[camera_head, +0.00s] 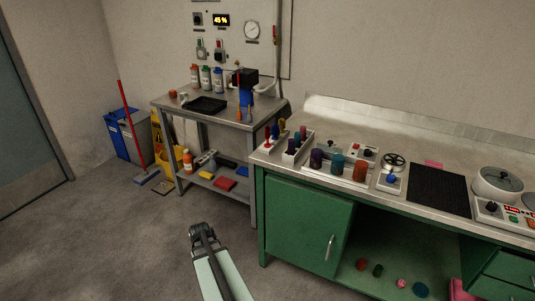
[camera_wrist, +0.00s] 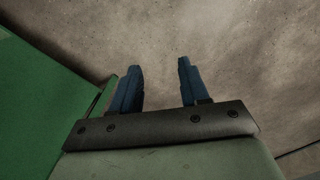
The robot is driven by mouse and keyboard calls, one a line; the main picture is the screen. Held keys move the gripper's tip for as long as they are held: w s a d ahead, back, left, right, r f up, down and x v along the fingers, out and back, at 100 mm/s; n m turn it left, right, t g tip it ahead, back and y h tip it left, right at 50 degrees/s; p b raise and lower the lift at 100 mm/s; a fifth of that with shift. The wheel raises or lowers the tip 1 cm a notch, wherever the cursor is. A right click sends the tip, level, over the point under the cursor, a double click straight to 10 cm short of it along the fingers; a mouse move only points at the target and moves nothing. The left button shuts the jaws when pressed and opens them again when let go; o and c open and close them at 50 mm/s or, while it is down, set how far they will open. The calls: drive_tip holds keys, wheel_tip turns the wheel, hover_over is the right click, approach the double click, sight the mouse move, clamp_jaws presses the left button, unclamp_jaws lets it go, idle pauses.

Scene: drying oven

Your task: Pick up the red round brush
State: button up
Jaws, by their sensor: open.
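I cannot tell for sure which thing is the red round brush. A small red round thing (camera_head: 361,264) lies on the floor of the green cabinet's open bay, at the left of a loose row. A red-orange cylinder (camera_head: 361,171) stands on the steel counter, and a red-handled thing (camera_head: 267,137) stands near its left end. My gripper (camera_wrist: 158,65) is open and empty in the wrist view, over bare grey floor, with the green cabinet at the left. My arm shows at the bottom middle of the head view.
Green, pink and teal round things (camera_head: 420,289) lie in the same bay. The cabinet door (camera_head: 308,222) is shut. A steel table (camera_head: 166,104) with bottles, a black tray and a lower shelf stands at the back. A blue bin (camera_head: 125,138) is at the left. The floor between is clear.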

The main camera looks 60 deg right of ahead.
drive_tip(key=w+d+r+m+t+h, duration=0.1)
drive_tip(key=w+d+r+m, duration=0.15)
drive_tip(key=d+r, duration=0.85)
wheel_tip(320, 180, up, 37)
drive_tip(key=m+t+h, duration=0.2)
drive_tip(key=m+h, duration=0.1)
drive_tip(key=h, duration=0.2)
hover_over(268, 133)
drive_tip(key=a, duration=0.4)
drive_tip(key=shift+m+g+y, duration=0.5)
drive_tip(key=shift+m+y, duration=0.2)
drive_tip(key=shift+m, duration=0.05)
drive_tip(key=shift+s+x, duration=0.15)
drive_tip(key=shift+x, duration=2.25)
drive_tip(key=shift+s+x, duration=0.2)
drive_tip(key=shift+x, duration=2.2)
drive_tip(key=shift+s+x, duration=0.15)
drive_tip(key=shift+x, duration=2.25)
drive_tip(key=shift+c, duration=0.2)
